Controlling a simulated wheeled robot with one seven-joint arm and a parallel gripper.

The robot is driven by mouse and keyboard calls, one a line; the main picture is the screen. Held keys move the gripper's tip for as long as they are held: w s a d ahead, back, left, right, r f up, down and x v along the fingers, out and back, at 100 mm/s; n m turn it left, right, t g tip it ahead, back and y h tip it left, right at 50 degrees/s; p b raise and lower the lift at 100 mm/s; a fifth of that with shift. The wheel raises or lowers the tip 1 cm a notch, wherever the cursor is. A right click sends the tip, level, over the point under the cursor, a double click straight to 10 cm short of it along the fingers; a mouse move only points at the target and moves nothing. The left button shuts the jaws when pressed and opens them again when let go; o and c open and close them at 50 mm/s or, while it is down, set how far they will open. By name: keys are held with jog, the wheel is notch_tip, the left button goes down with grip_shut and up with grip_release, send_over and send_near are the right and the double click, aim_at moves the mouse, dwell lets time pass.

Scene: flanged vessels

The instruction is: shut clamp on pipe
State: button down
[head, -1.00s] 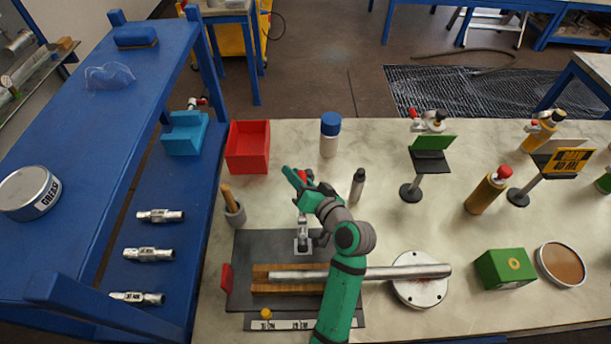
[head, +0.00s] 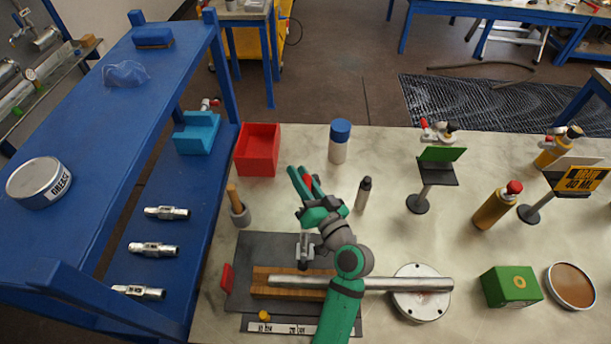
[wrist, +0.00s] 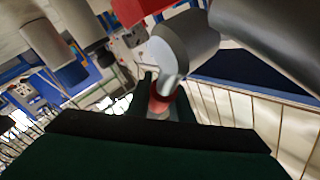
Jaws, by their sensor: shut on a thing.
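A steel pipe (head: 408,284) lies across a wooden block (head: 262,284) on a dark plate, its right part over a round flange. The metal clamp (head: 305,250) stands at the block's far edge, its handle upright with a red grip (head: 309,184). My green gripper (head: 305,187) is around this grip, shut on the clamp handle. In the wrist view the red grip (wrist: 161,103) shows between the fingers, with a metal tip above it. My arm hides part of the pipe. I cannot tell whether the clamp's pressing end touches the pipe.
A small dark bottle (head: 364,193) and a blue-capped bottle (head: 339,142) stand right of and beyond my gripper. A mortar with pestle (head: 239,209) and a red bin (head: 257,150) stand to the left. The round flange (head: 418,306) lies right of the plate.

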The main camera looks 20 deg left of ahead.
jog(key=shift+f, duration=0.1)
jog(key=c, duration=1.8)
grip_release()
jog(key=shift+c, duration=0.2)
jog(key=shift+s, duration=0.1)
jog(key=v, duration=1)
jog(key=shift+s+d, duration=0.25)
jog(key=shift+s, duration=0.05)
